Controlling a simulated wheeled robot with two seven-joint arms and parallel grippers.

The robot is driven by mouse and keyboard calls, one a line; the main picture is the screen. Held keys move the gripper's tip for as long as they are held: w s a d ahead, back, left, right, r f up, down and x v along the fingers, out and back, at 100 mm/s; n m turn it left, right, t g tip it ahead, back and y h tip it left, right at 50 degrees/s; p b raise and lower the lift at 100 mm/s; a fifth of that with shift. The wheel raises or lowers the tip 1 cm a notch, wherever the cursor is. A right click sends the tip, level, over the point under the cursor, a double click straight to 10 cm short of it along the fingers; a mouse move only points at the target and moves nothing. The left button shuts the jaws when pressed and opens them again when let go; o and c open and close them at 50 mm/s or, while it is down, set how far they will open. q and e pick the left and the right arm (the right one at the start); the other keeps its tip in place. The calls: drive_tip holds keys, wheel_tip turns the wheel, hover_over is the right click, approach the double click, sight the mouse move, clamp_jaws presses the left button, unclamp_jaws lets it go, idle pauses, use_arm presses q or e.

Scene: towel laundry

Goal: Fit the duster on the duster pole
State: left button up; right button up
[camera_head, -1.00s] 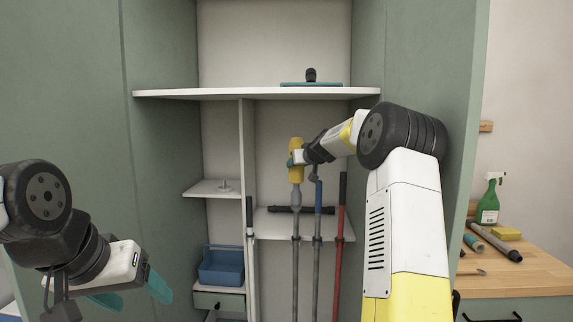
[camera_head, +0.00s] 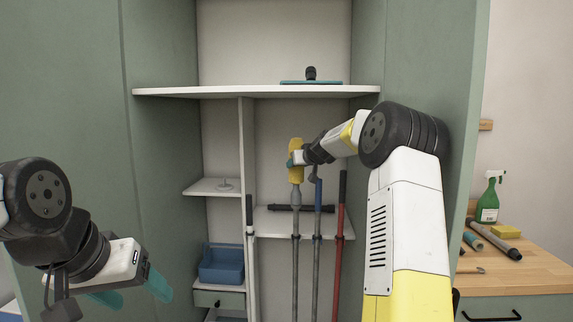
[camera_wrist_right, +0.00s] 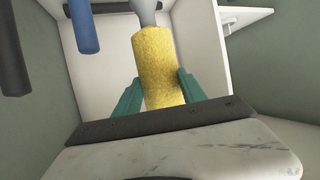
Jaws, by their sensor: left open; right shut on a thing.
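The yellow, rough-textured duster (camera_head: 296,174) stands upright in the cabinet, with a grey tapered socket below it. It sits in line with the top of the grey duster pole (camera_head: 295,265), and I cannot tell how deep the joint is. My right gripper (camera_head: 295,158) is shut on the duster from the right. In the right wrist view, the teal fingers of that gripper (camera_wrist_right: 158,92) lie on both sides of the duster (camera_wrist_right: 155,65). My left gripper (camera_head: 127,292) is open and empty at the lower left, in front of the cabinet.
Blue-handled (camera_head: 318,198) and red (camera_head: 339,230) poles stand close right of the duster pole; a dark-topped pole (camera_head: 250,215) stands left. A teal flat head (camera_head: 311,82) lies on the upper shelf (camera_head: 220,93). A blue caddy (camera_head: 221,265) sits lower left. A counter (camera_head: 535,262) holds several items.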

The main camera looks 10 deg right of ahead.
drive_tip(key=shift+f, duration=0.25)
drive_tip(key=o, duration=1.9)
drive_tip(key=shift+s, duration=0.1)
